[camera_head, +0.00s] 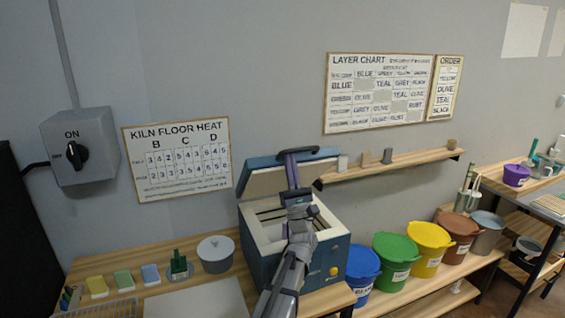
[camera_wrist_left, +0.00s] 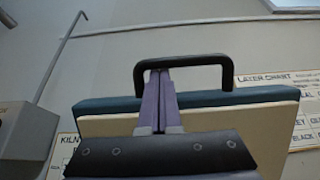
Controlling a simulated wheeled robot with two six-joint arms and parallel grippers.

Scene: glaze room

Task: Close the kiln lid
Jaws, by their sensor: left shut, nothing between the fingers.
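The kiln (camera_head: 335,262) is a blue box on the wooden bench. Its lid (camera_head: 262,182) stands raised and tilted back, pale inner side toward me, leaving the chamber open. The lid (camera_wrist_left: 215,119) also shows in the left wrist view, with a dark handle (camera_wrist_left: 228,75) along its top edge. My left gripper (camera_head: 289,157) is shut and empty, in front of the raised lid. In the wrist view its purple fingertips (camera_wrist_left: 160,74) reach up to just below the handle's bar; I cannot tell whether they touch it. My right gripper is not in view.
A lidded grey pot (camera_head: 215,257) stands left of the kiln. Blue (camera_head: 362,268), green (camera_head: 395,262) and yellow (camera_head: 428,245) buckets stand close on its right. A narrow wall shelf (camera_head: 420,160) with small blocks runs to the right behind the lid.

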